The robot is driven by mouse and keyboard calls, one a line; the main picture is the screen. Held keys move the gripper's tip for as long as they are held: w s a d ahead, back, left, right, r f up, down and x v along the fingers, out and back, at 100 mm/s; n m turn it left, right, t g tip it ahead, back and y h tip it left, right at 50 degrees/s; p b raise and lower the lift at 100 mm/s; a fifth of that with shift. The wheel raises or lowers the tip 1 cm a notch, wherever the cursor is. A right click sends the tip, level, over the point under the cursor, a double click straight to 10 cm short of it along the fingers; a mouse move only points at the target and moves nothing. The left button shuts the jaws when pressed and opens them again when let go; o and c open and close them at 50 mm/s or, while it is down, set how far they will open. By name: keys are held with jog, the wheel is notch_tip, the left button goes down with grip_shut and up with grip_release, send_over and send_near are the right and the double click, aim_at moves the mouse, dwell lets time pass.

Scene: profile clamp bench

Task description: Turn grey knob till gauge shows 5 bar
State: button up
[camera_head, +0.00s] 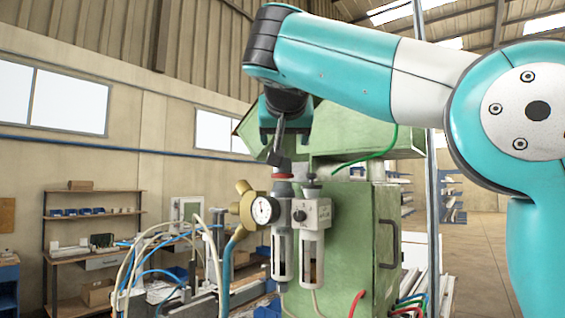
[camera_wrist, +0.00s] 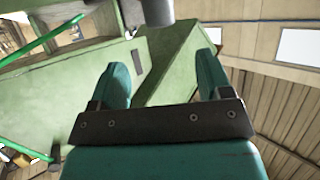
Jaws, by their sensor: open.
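The air unit stands at the front of the green machine. A grey cylinder at the top edge there cannot be identified for sure.
The green machine (camera_head: 367,240) stands right behind the unit, with a green hose (camera_head: 370,155) above. A second grey unit with a small dark knob (camera_head: 300,215) adjoins on the right. A brass fitting (camera_head: 243,205) and pale and blue hoses crowd the left. Open floor lies far right.

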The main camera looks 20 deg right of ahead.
aim_at(283, 173)
jog(key=p+x, duration=0.2)
jog(key=x, duration=0.8)
jog(key=shift+w+d+r, duration=0.1)
jog(key=shift+w+d, duration=0.05)
jog(key=shift+w, duration=0.05)
jog(key=shift+w+d+f, duration=0.2)
jog(key=shift+w+f, duration=0.15)
jog(key=shift+w, duration=0.2)
